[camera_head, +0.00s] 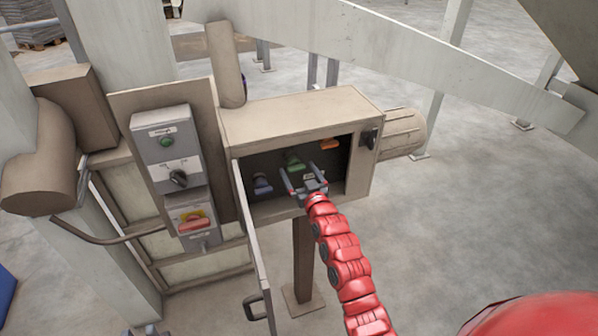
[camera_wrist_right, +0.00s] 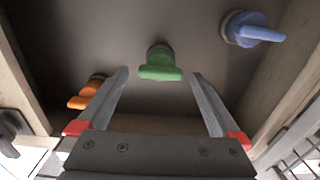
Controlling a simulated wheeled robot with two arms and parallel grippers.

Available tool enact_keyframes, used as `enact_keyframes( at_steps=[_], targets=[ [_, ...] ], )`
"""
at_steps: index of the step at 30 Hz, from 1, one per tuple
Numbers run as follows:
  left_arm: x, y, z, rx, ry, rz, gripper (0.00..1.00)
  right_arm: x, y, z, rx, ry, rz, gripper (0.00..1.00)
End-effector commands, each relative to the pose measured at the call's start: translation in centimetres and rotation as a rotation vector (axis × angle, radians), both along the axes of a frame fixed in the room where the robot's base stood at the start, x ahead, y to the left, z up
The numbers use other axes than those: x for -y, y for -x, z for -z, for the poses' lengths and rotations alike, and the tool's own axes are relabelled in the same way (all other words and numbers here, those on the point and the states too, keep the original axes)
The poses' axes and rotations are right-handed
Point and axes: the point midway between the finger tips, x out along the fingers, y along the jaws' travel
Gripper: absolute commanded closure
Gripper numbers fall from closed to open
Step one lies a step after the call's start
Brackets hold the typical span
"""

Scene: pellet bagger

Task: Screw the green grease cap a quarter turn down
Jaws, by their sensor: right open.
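The green grease cap (camera_head: 294,162) is the middle one of three winged caps on the back wall inside an open box. My right gripper (camera_head: 303,172) reaches into the box mouth and is open, with nothing between its fingers. In the right wrist view the green cap (camera_wrist_right: 160,66) appears between the two fingertips, a little beyond them, and no contact shows. Its wing lies roughly level across that view. A small grey piece, apparently my left gripper (camera_head: 145,331), shows at the bottom edge of the head view, mostly cut off; its jaws cannot be made out.
A blue cap (camera_head: 263,184) sits left of the green one and an orange cap (camera_head: 330,144) right of it. The box (camera_head: 290,118) has walls close around the gripper. Its door (camera_head: 254,245) hangs open at left. A control panel (camera_head: 167,145) stands further left.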

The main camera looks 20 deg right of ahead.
Motion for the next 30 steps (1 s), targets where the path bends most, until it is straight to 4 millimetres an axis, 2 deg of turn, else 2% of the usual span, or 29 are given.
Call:
enact_keyframes(
  at_steps=[2,3,17,23,30],
  targets=[
    [0.0,0.0,0.0,0.000,0.000,0.000,0.70,0.0,0.0,0.0,0.000,0.000,0.000,0.00],
    [0.0,0.0,0.0,0.000,0.000,0.000,0.70,0.0,0.0,0.0,0.000,0.000,0.000,0.04],
    [0.0,0.0,0.0,0.000,0.000,0.000,0.70,0.0,0.0,0.0,0.001,0.000,0.000,0.86],
    [0.0,0.0,0.2,0.000,0.000,0.000,0.70,0.0,0.0,0.0,0.001,-0.014,0.000,0.86],
    [0.0,0.0,1.3,0.000,0.000,0.000,0.70,0.2,0.0,0.1,0.003,-0.108,0.002,0.86]
  ],
)
